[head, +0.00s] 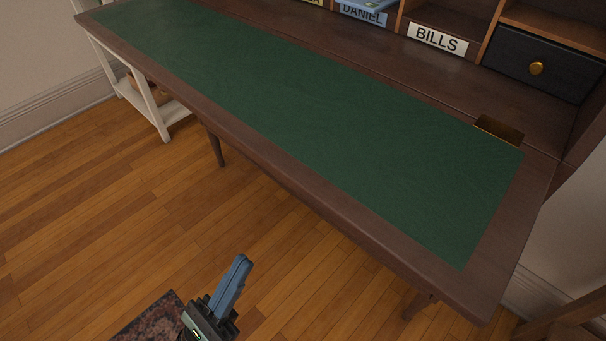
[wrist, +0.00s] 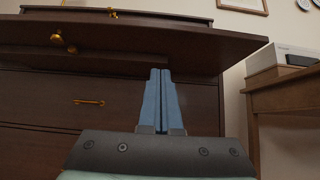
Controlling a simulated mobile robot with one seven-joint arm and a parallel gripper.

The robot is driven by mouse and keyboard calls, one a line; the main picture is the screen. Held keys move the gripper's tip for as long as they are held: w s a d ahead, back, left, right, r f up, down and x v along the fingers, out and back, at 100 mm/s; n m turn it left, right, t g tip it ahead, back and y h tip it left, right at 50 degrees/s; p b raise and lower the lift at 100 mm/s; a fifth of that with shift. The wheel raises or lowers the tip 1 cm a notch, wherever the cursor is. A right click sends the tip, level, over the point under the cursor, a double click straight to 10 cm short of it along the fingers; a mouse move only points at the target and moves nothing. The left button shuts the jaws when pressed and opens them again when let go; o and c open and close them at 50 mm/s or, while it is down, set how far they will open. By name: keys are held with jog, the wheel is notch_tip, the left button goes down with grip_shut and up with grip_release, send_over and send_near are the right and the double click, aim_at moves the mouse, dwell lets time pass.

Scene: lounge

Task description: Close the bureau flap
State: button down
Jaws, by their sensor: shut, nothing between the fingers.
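The bureau flap (head: 300,120) is open and lies flat, its green writing surface with a dark wood border facing up in the head view. The wrist view shows the flap (wrist: 200,40) from below and in front, with a brass knob (wrist: 57,39) under it. My gripper (head: 242,262) is shut and empty, with blue fingers, apart from the flap and on the near side of its front edge in the head view. The wrist view shows the two closed fingers (wrist: 160,75) pointing toward the bureau, below the flap's edge.
Pigeonholes with a BILLS label (head: 437,39) and a dark small drawer (head: 541,66) line the back. A white shelf stand (head: 150,112) is at left. A wooden table (wrist: 285,98) carrying a white box is at right. The wooden floor before the bureau is mostly clear.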

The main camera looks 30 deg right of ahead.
jog(key=b, duration=0.1)
send_near(272, 169)
jog(key=w+d+r, duration=0.1)
jog(key=d+r, duration=0.2)
jog(key=d, duration=0.2)
jog(key=shift+w+d, duration=0.25)
jog(key=shift+w, duration=0.1)
notch_tip(272, 169, up, 3)
jog(key=p, duration=0.4)
jog(key=shift+a+f+y, duration=0.15)
jog(key=shift+f+y, duration=0.1)
jog(key=shift+y, duration=0.05)
jog(key=w+d+r+g+y+p, duration=0.1)
jog(key=d+r+y+p, duration=0.25)
jog(key=r+p, duration=0.8)
jog(key=w+d+r+g+y+p, duration=0.15)
jog(key=r+y+p, duration=0.25)
jog(key=p, duration=1.5)
jog(key=d+r+g+y+p, duration=0.1)
jog(key=d+r+y+p, duration=0.2)
jog(key=r+p, duration=0.85)
jog(key=w+d+g+y+p, duration=0.1)
jog(key=w+d+y+p, duration=0.2)
jog(key=d+y+p, duration=0.2)
jog(key=w+d+g+y+p, duration=0.2)
jog(key=d+y+p, duration=0.3)
jog(key=d+p, duration=0.6)
jog(key=w+d, duration=0.1)
jog(key=d, duration=0.4)
jog(key=shift+w+r, duration=0.4)
